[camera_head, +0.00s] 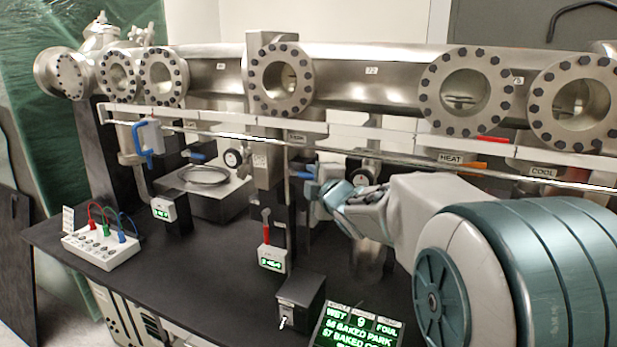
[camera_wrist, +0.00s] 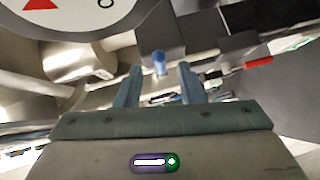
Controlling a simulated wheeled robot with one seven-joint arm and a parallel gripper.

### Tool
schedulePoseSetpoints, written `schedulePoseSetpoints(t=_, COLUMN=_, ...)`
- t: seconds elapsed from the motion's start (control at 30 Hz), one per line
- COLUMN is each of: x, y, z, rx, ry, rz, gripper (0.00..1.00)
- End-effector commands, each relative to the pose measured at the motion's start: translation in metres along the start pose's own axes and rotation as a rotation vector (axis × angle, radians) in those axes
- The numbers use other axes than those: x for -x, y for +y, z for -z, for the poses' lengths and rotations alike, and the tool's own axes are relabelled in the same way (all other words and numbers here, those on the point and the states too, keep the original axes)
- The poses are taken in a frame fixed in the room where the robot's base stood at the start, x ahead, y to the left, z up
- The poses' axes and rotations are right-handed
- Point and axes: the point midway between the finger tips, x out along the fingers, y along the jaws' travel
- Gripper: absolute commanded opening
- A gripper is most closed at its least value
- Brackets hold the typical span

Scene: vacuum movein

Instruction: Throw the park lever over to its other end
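A small blue handle (camera_head: 300,174) shows just left of my gripper in the head view, below a small label on the rail that is too small to read surely. I take it for the park lever. In the wrist view a blue knob (camera_wrist: 159,61) lies between the fingertips, with a gap on each side. My gripper (camera_head: 315,182) reaches left beneath the rail. Its fingers (camera_wrist: 159,72) are open and spread, holding nothing. The lever's pivot and its travel ends are hidden or too small to tell.
A long metal rail (camera_head: 410,146) runs above my gripper, with plates marked HEAT (camera_head: 451,158) and COOL (camera_head: 542,172). A red-handled box (camera_head: 272,258) and a lit screen (camera_head: 357,328) stand in front. Another blue handle (camera_head: 141,140) is at far left.

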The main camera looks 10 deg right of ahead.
Motion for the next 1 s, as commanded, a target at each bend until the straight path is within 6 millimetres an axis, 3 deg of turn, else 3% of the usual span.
schedulePoseSetpoints(t=0.2, x=-0.015, y=0.000, z=0.000, rx=0.001, ry=0.000, rz=0.000, gripper=0.35)
schedulePoseSetpoints(t=0.53, x=-0.017, y=0.000, z=0.000, rx=0.000, ry=-0.001, rz=0.000, gripper=0.35)
schedulePoseSetpoints(t=0.67, x=-0.017, y=0.000, z=0.000, rx=0.000, ry=-0.001, rz=0.000, gripper=0.00)
schedulePoseSetpoints(t=1.0, x=-0.018, y=-0.004, z=0.004, rx=-0.007, ry=0.008, rz=-0.007, gripper=0.00)
